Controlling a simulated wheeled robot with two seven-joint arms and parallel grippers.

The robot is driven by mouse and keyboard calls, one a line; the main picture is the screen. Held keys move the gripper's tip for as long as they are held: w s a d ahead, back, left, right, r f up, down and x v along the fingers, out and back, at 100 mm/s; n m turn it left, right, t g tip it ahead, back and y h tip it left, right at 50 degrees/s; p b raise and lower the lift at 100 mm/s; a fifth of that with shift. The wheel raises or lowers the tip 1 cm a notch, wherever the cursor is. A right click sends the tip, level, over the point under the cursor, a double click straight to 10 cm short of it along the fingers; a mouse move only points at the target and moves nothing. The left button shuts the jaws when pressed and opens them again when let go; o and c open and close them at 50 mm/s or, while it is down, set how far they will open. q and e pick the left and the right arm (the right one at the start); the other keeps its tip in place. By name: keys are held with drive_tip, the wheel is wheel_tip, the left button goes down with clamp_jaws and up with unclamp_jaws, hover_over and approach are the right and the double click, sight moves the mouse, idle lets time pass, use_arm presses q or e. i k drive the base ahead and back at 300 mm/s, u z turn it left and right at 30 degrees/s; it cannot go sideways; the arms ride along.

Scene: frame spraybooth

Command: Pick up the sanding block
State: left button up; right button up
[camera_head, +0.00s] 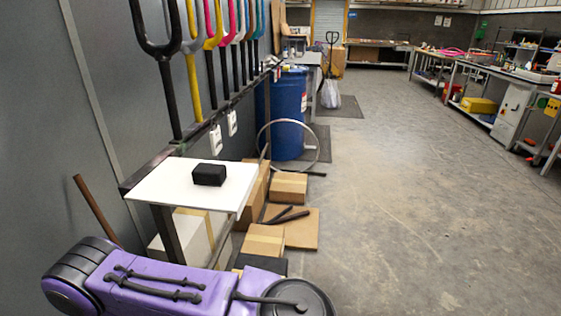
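A small black block, which looks like the sanding block (209,175), lies on a white board (165,187) to the left of the picture's middle. The board rests on a dark stand next to the grey wall. A purple and black arm link of mine crosses the bottom left, in front of and below the board. Neither of my grippers shows in the head view. Nothing touches the block except the board beneath it.
Coloured bicycle forks (193,90) hang along the wall behind the board. Cardboard boxes (289,187) stand on the floor right of it, with a blue barrel (287,115) and a wheel rim behind. The concrete floor (400,200) is clear. Workbenches (480,80) line the far right.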

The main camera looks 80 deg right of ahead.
sight(205, 174)
drive_tip(key=z, duration=2.3)
